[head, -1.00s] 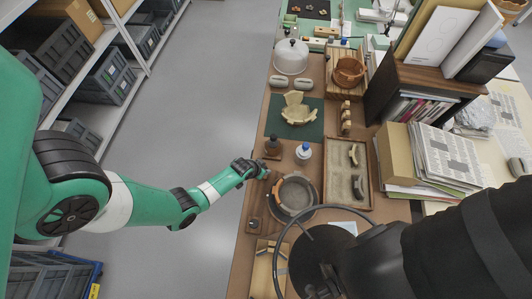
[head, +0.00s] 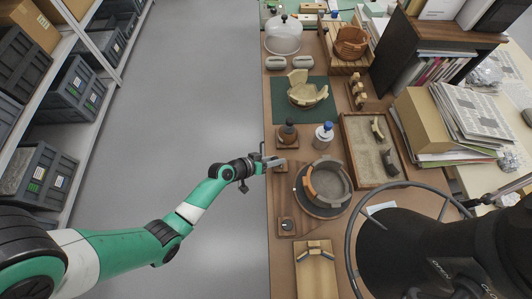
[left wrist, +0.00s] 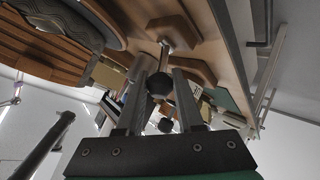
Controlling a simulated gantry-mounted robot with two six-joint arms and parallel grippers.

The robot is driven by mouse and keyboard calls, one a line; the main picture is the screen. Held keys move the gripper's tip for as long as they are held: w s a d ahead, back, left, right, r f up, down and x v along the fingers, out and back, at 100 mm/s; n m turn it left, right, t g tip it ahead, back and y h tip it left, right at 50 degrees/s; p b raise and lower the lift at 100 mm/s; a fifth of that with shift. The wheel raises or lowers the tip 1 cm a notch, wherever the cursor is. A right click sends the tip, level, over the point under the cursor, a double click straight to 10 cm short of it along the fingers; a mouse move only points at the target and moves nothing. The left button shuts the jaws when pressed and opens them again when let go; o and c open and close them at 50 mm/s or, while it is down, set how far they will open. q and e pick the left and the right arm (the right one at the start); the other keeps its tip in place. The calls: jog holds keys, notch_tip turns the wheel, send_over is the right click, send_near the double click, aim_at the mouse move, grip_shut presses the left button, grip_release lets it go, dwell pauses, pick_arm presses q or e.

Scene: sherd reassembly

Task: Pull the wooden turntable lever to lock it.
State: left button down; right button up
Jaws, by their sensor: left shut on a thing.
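The wooden turntable (head: 328,215) stands near the table's left edge, with a partly built ring-shaped vessel (head: 345,203) on it. My left gripper (head: 277,160) is at the table edge, just left of the turntable. In the left wrist view, the lever shows as a metal rod with a dark ball knob (left wrist: 159,86), coming from a wooden block (left wrist: 176,30). My left gripper's fingers (left wrist: 161,72) are closed on either side of this lever at the knob. In the head view the lever is mostly hidden by the gripper. My right gripper is out of view.
A sand tray (head: 347,122) with sherds lies right of the turntable.

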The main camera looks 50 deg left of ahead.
pick_arm(q)
jog(key=shift+f, duration=0.1)
dwell(0.3)
jog(key=c, duration=0.5)
grip_release()
jog(key=shift+c, duration=0.2)
jog(key=shift+s+r, duration=0.35)
jog(key=p+v, duration=0.3)
jog(key=v, duration=0.7)
jog(key=shift+s, duration=0.35)
jog(key=shift+a+r, duration=0.1)
